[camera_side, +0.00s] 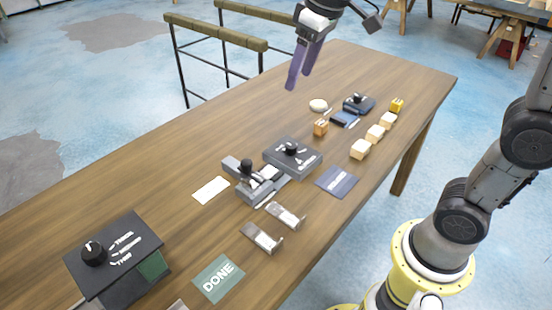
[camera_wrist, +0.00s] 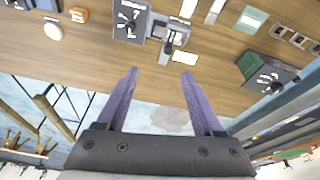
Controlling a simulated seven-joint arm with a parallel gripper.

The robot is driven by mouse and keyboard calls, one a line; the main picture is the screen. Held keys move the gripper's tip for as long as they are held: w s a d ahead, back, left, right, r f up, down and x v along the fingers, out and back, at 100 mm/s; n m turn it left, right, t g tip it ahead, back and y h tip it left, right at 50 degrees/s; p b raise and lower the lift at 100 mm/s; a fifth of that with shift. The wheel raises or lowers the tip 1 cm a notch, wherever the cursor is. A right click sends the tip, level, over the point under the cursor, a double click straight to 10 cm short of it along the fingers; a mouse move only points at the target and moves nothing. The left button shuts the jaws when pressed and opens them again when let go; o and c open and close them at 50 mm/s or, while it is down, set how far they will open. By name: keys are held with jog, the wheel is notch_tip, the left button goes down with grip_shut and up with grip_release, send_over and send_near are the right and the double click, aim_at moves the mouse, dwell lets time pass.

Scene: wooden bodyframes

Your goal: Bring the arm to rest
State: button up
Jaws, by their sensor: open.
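My gripper (camera_side: 304,68) hangs in the air above the far side of the wooden table (camera_side: 130,208) in the side view. Its two purple fingers point down. In the wrist view my gripper (camera_wrist: 158,74) shows its fingers apart with nothing between them. It touches nothing on the table. Between and beyond the fingertips I see bare wood and the table's edge.
A dark box with a dial (camera_side: 118,255), a grey dial device (camera_side: 292,156), a clamp-like device (camera_side: 250,182), wooden blocks (camera_side: 375,132) and a green DONE card (camera_side: 218,278) lie on the table. Padded rails (camera_side: 215,32) stand behind it.

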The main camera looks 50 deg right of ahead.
jog(key=s+d+f+m+t, duration=0.1)
jog(key=s+d+t, duration=0.1)
jog(key=s, duration=1.1)
jog(key=s+f+m, duration=0.1)
jog(key=s+f, duration=0.4)
jog(key=f, duration=0.2)
jog(key=shift+s+d, duration=0.2)
jog(key=shift+s, duration=0.15)
